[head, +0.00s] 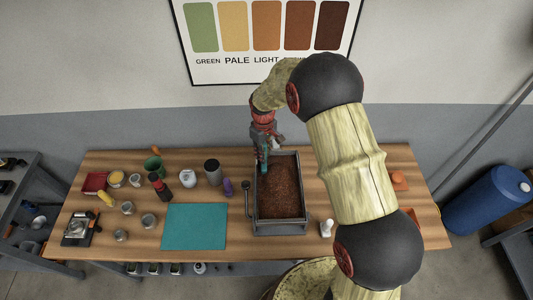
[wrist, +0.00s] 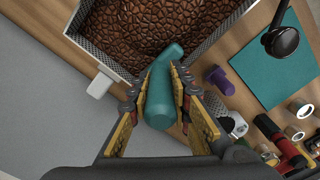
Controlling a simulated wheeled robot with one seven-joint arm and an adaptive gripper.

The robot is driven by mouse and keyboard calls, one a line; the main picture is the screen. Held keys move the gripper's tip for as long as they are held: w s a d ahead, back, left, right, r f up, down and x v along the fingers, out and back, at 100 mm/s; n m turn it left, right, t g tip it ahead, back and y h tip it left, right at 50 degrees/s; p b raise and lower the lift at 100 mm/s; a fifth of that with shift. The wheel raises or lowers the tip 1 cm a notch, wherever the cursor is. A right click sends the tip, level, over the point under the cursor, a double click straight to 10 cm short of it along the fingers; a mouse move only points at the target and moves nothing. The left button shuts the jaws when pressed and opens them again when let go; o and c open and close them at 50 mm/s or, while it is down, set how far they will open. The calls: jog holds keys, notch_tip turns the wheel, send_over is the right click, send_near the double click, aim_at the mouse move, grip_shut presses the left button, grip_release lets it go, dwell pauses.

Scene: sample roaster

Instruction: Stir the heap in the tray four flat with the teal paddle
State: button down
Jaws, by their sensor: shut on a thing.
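The tray (head: 305,220) is a grey, rectangular, walled tray on the table, and it shows in the wrist view (wrist: 108,67) too. Brown beans (head: 280,192) fill it; in the wrist view the beans (wrist: 140,25) look uneven, with a raised part. My gripper (head: 263,150) is at the far left part of the tray. In the wrist view my gripper (wrist: 160,88) is shut on the teal paddle (wrist: 159,100), whose handle lies between the fingers. The paddle's far end reaches over the tray's edge towards the beans; whether it touches them I cannot tell.
A teal mat (head: 195,227) lies left of the tray. A purple item (head: 228,187), a dark jar (head: 212,172) and a white pot (head: 187,177) stand nearby. A black round-headed tool (head: 247,188) stands against the tray's left side. An orange item (head: 398,180) is at right.

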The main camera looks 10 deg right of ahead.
jog(key=shift+d, duration=0.1)
jog(key=shift+s+d, duration=0.35)
jog(key=shift+d, duration=1.45)
jog(key=shift+s+d, duration=0.3)
jog(key=shift+d, duration=1.45)
jog(key=shift+s+d, duration=0.35)
jog(key=shift+d, duration=1.45)
jog(key=shift+w+a+b, duration=0.1)
jog(key=shift+w+a, duration=0.25)
jog(key=shift+a, duration=1.45)
jog(key=shift+w+a+b, duration=0.1)
jog(key=shift+w+a, duration=0.2)
jog(key=shift+a, duration=1.55)
jog(key=shift+w+a+b, duration=0.1)
jog(key=shift+w+a, duration=0.25)
jog(key=shift+a, duration=1.45)
jog(key=shift+s+d, duration=0.35)
jog(key=shift+d, duration=1.45)
jog(key=shift+s+d, duration=0.35)
jog(key=shift+d, duration=1.5)
jog(key=shift+s+d, duration=0.35)
jog(key=shift+d, duration=1.45)
jog(key=shift+r, duration=0.1)
notch_tip(320, 180, up, 6)
jog(key=p, duration=0.3)
